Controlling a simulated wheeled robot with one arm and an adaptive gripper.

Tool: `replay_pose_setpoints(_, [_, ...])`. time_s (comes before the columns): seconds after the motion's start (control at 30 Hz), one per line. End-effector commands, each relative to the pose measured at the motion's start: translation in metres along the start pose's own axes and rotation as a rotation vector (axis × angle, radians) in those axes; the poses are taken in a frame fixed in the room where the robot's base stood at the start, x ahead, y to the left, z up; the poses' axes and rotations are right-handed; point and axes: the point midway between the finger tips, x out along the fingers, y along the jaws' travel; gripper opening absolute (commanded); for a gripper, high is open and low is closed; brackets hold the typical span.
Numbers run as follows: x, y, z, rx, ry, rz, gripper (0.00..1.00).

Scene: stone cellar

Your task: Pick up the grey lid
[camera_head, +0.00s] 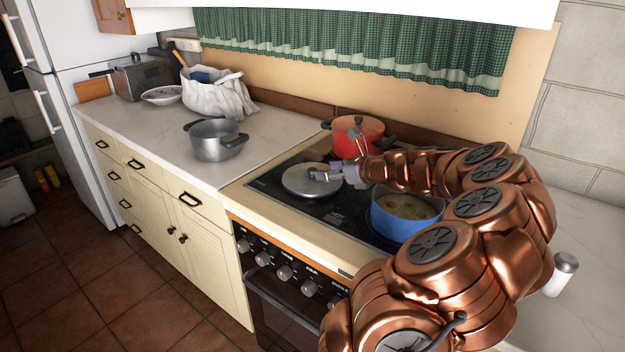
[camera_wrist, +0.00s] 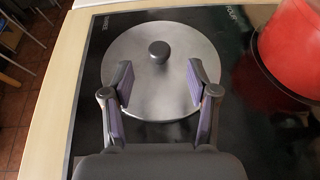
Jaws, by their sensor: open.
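The grey lid (camera_head: 301,181) is a flat metal disc lying on the black stove top, at the left of the hob. In the wrist view the lid (camera_wrist: 147,88) shows with a dark round knob (camera_wrist: 159,50) on it. My gripper (camera_head: 322,174) is over the lid in the head view. In the wrist view my gripper (camera_wrist: 158,84) is open, with purple-padded fingers spread over the lid and nothing between them. The knob lies ahead of the fingertips, roughly midway between their lines. I cannot tell the exact height above the lid.
A red pot (camera_head: 357,133) stands behind the lid, close to my arm. A blue pot (camera_head: 405,213) stands at the front right of the stove. A grey pot (camera_head: 215,141) stands on the counter at the left, with free counter (camera_head: 150,118) around it.

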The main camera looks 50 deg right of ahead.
Motion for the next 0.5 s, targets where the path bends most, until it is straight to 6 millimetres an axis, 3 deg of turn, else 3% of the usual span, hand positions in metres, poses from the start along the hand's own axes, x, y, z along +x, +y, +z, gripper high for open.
replay_pose_setpoints(0.5, [0.040, 0.001, 0.002, -0.002, -0.001, 0.001, 0.59])
